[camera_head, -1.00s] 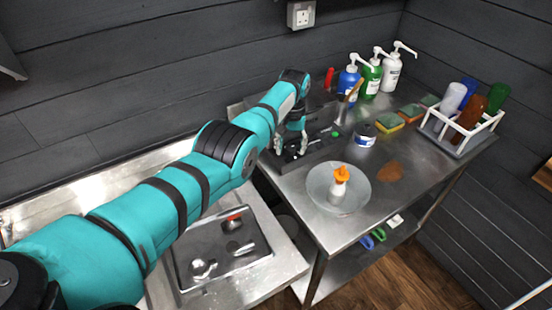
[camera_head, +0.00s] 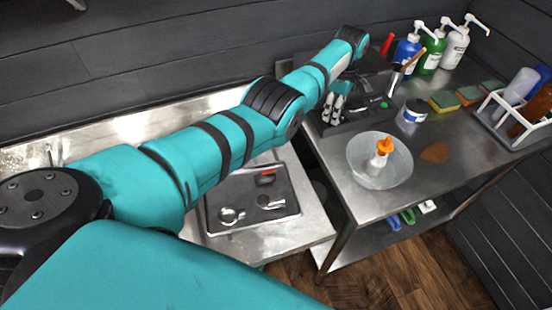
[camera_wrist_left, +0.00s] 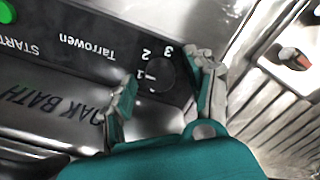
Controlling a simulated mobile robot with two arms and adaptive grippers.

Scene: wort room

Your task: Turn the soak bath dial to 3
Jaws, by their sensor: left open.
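The soak bath (camera_head: 352,120) is a dark unit on the steel table, under my left gripper (camera_head: 334,106). My left gripper (camera_wrist_left: 165,92) is open, with one finger on each side of the dial. I cannot tell whether the fingers touch it. The green start button (camera_wrist_left: 7,12) also shows in the head view (camera_head: 384,104). My right gripper is not in view.
A tin (camera_head: 411,111), sponges (camera_head: 444,102), pump bottles (camera_head: 431,50) and a white rack (camera_head: 498,112) stand to the right. A sink tray (camera_head: 224,188) lies nearer, to the left.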

